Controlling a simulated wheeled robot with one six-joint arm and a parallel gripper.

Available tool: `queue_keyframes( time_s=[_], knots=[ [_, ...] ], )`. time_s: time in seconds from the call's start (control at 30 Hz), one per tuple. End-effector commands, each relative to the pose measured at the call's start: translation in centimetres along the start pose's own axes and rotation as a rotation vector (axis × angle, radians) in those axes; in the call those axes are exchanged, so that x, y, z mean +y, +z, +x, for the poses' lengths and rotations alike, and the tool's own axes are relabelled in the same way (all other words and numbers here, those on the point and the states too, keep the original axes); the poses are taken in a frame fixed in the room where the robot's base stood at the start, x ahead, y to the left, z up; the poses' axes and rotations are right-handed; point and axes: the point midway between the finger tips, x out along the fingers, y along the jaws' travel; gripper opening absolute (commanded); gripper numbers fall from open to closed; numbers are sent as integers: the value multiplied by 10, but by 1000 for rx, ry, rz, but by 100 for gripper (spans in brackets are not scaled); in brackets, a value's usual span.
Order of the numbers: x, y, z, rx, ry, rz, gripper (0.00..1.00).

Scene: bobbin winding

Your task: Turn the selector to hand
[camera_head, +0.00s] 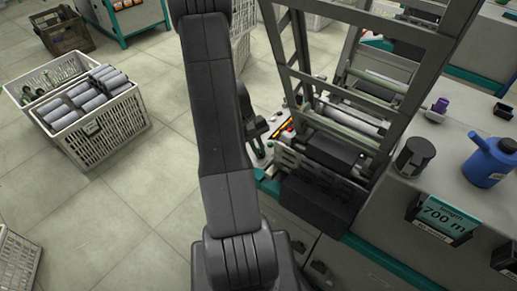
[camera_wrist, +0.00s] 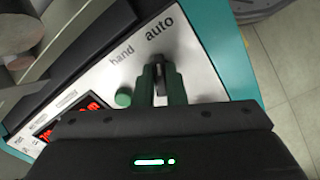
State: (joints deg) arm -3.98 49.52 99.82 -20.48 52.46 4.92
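In the wrist view the dark selector (camera_wrist: 157,61) stands on a pale slanted control panel. The printed word "auto" is just above it and "hand" is to its upper left. The visible end of the selector points up, towards "auto". My gripper (camera_wrist: 161,72) reaches up to the selector with two green fingers, one at each side of it. The gap between the fingers is narrow, and I cannot tell whether they press on the selector. In the head view my arm hides most of the gripper and the selector.
A green round button (camera_wrist: 123,97) and a red display (camera_wrist: 80,110) lie left of my fingers. In the head view the winder's metal frame (camera_head: 283,70) rises right of my arm. A blue can (camera_head: 488,162) stands on the machine top. A crate of grey bobbins (camera_head: 100,140) stands on the floor at left.

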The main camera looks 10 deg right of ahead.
Motion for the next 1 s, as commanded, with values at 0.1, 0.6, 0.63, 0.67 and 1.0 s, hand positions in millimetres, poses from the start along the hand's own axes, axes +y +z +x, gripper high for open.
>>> queue_keyframes(
  time_s=[0.1, 0.6, 0.63, 0.67, 1.0],
  knots=[
    [0, 0, 0, 0, 0, 0, 0],
    [0, 0, -1, 0, 1, -139, 0],
    [0, 0, -1, 0, 1, -160, 0],
    [1, 0, -1, 0, 2, -184, 0],
    [2, 0, -2, 0, 5, -499, 0]
  ],
)
